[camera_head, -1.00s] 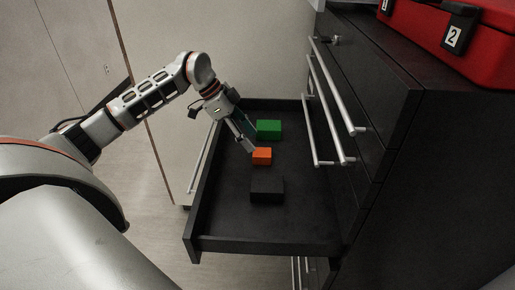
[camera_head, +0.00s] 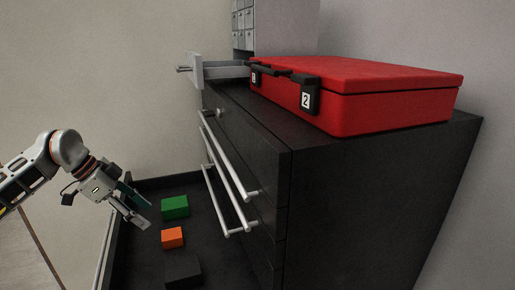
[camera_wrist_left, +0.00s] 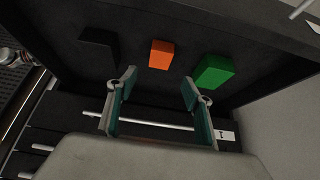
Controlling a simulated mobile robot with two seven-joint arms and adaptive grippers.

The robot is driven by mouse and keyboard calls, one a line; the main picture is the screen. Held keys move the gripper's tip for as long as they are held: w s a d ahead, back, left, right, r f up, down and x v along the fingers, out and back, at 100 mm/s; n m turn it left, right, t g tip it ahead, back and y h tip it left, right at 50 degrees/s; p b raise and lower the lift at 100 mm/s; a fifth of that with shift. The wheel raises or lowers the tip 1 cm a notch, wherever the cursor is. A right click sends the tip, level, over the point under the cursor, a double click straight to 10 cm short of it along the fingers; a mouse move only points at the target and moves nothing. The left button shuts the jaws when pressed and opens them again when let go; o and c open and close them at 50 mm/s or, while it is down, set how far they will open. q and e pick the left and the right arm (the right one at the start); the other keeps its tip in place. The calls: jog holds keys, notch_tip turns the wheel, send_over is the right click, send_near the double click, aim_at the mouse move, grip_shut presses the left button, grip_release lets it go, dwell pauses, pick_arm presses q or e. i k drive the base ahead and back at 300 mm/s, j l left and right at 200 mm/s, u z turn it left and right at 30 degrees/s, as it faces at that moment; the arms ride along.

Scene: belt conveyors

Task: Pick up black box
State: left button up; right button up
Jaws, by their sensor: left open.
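The black box (camera_head: 183,268) lies in the open dark drawer, nearest in the head view and low in the picture. It also shows at the upper left of the left wrist view (camera_wrist_left: 100,47), dark against the dark drawer floor. An orange block (camera_head: 172,237) and a green block (camera_head: 175,207) lie beyond it in a row. My left gripper (camera_head: 141,208) is open and empty, left of the green and orange blocks. In the wrist view its fingers (camera_wrist_left: 159,82) are apart, with the orange block beyond the gap. My right gripper is not in view.
The drawer (camera_head: 152,183) is pulled out of a black cabinet (camera_head: 345,200) with long metal handles (camera_head: 230,165) close to the blocks' right. A red case (camera_head: 390,100) lies on the cabinet top. Behind it stands a grey drawer unit (camera_head: 243,25).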

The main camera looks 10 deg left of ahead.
aim_at(185, 273)
jog(key=k+l, duration=0.8)
jog(key=l, duration=0.1)
